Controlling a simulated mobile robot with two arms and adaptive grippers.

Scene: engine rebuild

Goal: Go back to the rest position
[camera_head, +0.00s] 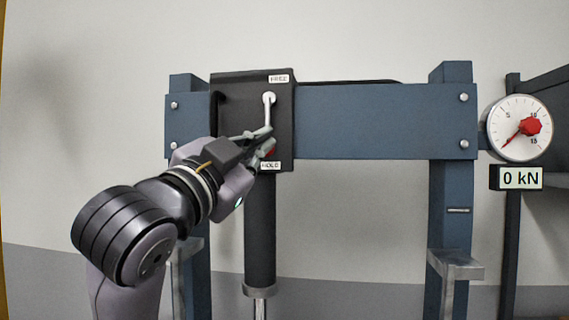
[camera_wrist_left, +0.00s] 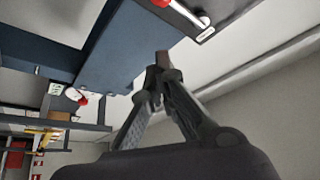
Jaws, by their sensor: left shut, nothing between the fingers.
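My left gripper (camera_head: 268,146) is in front of the black valve panel on the blue press frame (camera_head: 365,122). Its fingers are shut with nothing between them; in the left wrist view the fingertips (camera_wrist_left: 160,66) meet. A pale lever (camera_head: 268,108) on the panel (camera_head: 232,92) runs down from its pivot near the FREE label towards the HOLD label. My right gripper is not in view.
A dial gauge (camera_head: 519,128) with a red knob and a 0 kN display (camera_head: 516,178) are on the right. A black cylinder (camera_head: 260,232) hangs below the panel. A dark shelf (camera_head: 544,95) stands at the far right. The wall side at left is free.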

